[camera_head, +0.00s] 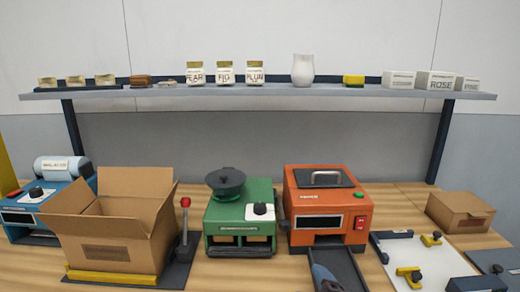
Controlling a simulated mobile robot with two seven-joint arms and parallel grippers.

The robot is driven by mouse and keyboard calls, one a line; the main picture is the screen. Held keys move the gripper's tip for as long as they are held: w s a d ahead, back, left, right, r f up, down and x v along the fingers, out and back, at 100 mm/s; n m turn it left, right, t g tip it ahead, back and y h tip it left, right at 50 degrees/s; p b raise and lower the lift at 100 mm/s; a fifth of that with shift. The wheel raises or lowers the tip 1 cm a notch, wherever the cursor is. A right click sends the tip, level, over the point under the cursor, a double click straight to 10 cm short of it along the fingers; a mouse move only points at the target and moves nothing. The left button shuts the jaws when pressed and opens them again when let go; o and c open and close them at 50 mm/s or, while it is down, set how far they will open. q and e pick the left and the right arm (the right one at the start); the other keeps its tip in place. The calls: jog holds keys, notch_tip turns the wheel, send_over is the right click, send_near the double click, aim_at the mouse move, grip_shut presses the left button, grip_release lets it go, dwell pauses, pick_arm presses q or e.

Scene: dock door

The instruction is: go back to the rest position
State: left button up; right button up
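Neither of my grippers shows in the head view, and no arm of mine can be made out. The wooden workbench (395,196) holds an open cardboard box (105,232) at the left, a green machine (240,215) in the middle and an orange machine (327,205) right of it. The box's flaps stand open and its inside is mostly hidden.
A grey shelf (260,91) spans the back, bearing jars, a white vase (303,70) and small boxes. A red-knobbed lever (185,222) stands beside the box. A blue-grey object (325,278) lies at the front edge. A closed carton (460,212) sits at right.

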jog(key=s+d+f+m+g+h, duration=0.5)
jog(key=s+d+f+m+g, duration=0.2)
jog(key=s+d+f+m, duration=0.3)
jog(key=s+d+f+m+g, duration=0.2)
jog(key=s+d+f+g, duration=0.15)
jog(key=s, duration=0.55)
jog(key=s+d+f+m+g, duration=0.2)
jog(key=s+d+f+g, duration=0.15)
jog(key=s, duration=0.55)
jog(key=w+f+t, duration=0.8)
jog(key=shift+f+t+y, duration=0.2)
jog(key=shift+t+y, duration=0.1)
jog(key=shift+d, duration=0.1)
